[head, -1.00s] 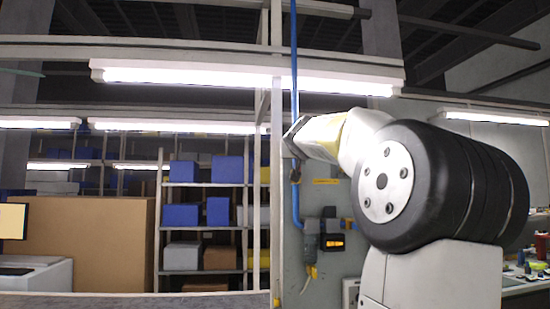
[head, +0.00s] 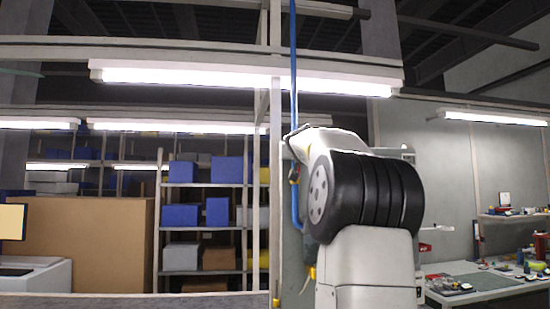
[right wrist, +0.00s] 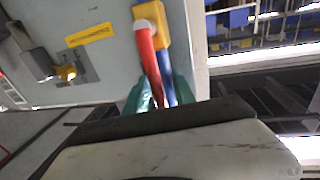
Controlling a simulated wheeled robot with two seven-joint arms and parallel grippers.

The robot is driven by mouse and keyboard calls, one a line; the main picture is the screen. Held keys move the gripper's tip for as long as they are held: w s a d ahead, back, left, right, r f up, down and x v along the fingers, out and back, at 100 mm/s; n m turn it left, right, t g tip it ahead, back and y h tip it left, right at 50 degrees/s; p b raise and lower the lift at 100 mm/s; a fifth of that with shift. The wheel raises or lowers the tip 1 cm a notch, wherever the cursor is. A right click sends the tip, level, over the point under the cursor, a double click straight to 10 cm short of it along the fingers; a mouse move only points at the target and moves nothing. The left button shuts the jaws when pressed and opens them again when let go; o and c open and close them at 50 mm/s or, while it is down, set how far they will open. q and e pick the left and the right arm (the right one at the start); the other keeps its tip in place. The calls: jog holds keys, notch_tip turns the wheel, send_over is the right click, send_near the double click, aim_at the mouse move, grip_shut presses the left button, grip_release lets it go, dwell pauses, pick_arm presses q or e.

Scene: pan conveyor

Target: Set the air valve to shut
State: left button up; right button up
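The air valve has a yellow body (right wrist: 160,32) on a grey panel at the top of the right wrist view. Its red lever (right wrist: 150,65) runs down from the body, nearly in line with the blue hose (right wrist: 168,82). My right gripper (right wrist: 161,92) has green fingertips on either side of the lever and hose. The fingers are apart, and I see no clear grip on the lever. In the head view, my right arm hides the valve and most of the gripper. My left gripper is not in view.
The grey panel (right wrist: 110,62) carries a yellow label (right wrist: 90,35) and a fitting with a yellow knob (right wrist: 66,72). A blue pipe (head: 294,70) runs down beside a post. A bench (head: 480,285) with small items stands at the right. Shelves with blue bins stand behind.

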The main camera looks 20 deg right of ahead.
grip_shut()
dwell(1.2)
